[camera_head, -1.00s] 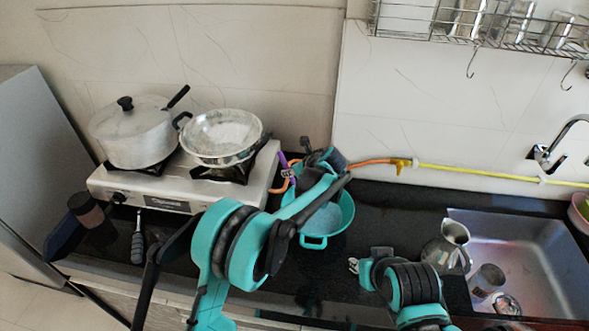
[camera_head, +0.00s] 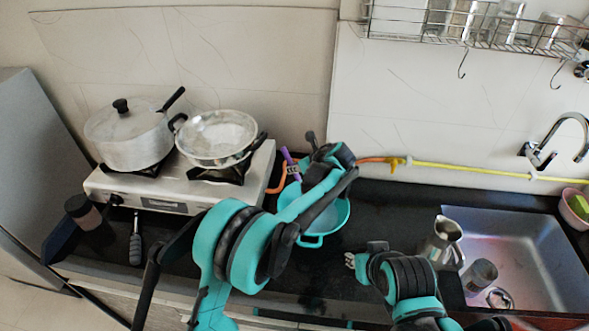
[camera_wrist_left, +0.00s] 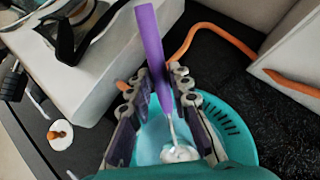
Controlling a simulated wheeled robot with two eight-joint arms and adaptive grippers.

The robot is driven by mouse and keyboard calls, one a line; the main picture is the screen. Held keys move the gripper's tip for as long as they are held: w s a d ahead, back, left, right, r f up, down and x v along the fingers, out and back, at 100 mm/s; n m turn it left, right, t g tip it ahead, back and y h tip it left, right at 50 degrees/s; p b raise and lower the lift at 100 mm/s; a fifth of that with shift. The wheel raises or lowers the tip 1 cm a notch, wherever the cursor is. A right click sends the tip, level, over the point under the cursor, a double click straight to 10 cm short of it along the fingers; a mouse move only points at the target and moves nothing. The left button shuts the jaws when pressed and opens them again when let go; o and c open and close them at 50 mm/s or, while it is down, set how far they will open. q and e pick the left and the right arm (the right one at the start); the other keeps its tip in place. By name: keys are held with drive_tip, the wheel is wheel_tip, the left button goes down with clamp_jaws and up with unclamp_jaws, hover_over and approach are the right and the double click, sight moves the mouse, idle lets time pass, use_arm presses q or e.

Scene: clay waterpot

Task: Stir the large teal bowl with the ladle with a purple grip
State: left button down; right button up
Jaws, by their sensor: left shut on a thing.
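The large teal bowl (camera_head: 336,222) stands on the dark counter right of the stove; my left arm covers much of it. My left gripper (camera_wrist_left: 156,85) is shut on the ladle by its purple grip (camera_wrist_left: 150,45), which also shows in the head view (camera_head: 289,158). In the left wrist view the grip rises from between the fingers, and the thin shaft runs down to a pale ladle head (camera_wrist_left: 180,153) within the bowl's outline. I cannot tell whether it touches the bottom. My right gripper (camera_head: 362,260) is right of the bowl; its jaws are unclear.
The stove (camera_head: 150,195) holds a lidded pot (camera_head: 128,140) and a metal pan (camera_head: 216,138). An orange hose (camera_head: 277,184) runs behind the bowl. A metal jug (camera_head: 444,245) stands by the sink (camera_head: 530,260). Counter between bowl and sink is partly clear.

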sight(286, 159)
use_arm(q)
wheel_tip(286, 159, up, 2)
drive_tip(key=shift+r+p, duration=0.1)
drive_tip(key=shift+p, duration=0.45)
drive_tip(key=shift+w+a+p, duration=0.15)
drive_tip(key=shift+a+p, duration=0.05)
drive_tip(key=shift+p, duration=0.1)
drive_tip(key=shift+w+g+h, duration=0.1)
drive_tip(key=shift+g+h, duration=0.2)
drive_tip(key=shift+g, duration=0.2)
drive_tip(key=w+f+g+h+p, duration=0.1)
drive_tip(key=a+f+g+p, duration=0.1)
drive_tip(key=shift+w+f+g+h, duration=0.15)
drive_tip(key=shift+w+g+h, duration=0.25)
drive_tip(key=shift+w+a+f+g+h+p, duration=0.25)
drive_tip(key=shift+f+g+h+p, duration=0.15)
drive_tip(key=shift+g, duration=0.1)
drive_tip(key=shift+w+a+f+g+h+p, duration=0.15)
drive_tip(key=shift+w+f+g+h+p, duration=0.15)
drive_tip(key=shift+g, duration=0.2)
drive_tip(key=shift+w+a+r+g+h+p, duration=0.2)
drive_tip(key=shift+r+g+h+p, duration=0.25)
drive_tip(key=shift+p, duration=0.55)
drive_tip(key=shift+w+a+r+g+h+p, duration=0.15)
drive_tip(key=shift+w+r+g+h+p, duration=0.15)
drive_tip(key=shift+g+p, duration=0.45)
